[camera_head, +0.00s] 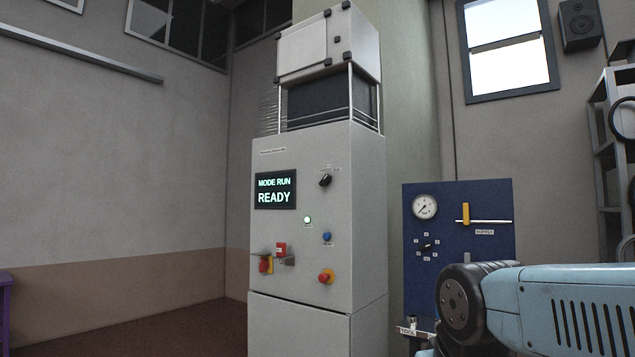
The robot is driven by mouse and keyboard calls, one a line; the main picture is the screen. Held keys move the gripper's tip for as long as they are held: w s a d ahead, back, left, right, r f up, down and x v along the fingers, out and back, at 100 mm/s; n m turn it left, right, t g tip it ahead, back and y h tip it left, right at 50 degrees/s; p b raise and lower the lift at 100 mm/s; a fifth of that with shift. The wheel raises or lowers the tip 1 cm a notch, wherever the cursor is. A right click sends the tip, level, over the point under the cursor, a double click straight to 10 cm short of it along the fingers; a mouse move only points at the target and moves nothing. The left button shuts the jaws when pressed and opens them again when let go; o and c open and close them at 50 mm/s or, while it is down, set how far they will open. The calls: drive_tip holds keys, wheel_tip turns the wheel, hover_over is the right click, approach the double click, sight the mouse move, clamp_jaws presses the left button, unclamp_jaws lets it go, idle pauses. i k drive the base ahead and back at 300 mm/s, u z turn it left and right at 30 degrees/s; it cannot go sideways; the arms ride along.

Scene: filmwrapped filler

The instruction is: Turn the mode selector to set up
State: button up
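The mode selector, a black rotary knob (325,180), sits on the upper right of the front of a grey cabinet (320,240). Its small labels are too tiny to read. The cabinet's dark display (276,189) reads "MODE RUN" and "READY" in pale green letters. My blue arm shows at the lower right, in front of the blue panel and apart from the cabinet. My gripper is not in view.
A blue panel (460,215) with gauge (424,207) stands right.

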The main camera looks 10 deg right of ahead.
sight(327, 180)
drive_tip(key=u, duration=1.3)
drive_tip(key=i, duration=2.25)
drive_tip(key=z, duration=1.8)
drive_tip(key=i, duration=0.25)
drive_tip(key=u, duration=0.05)
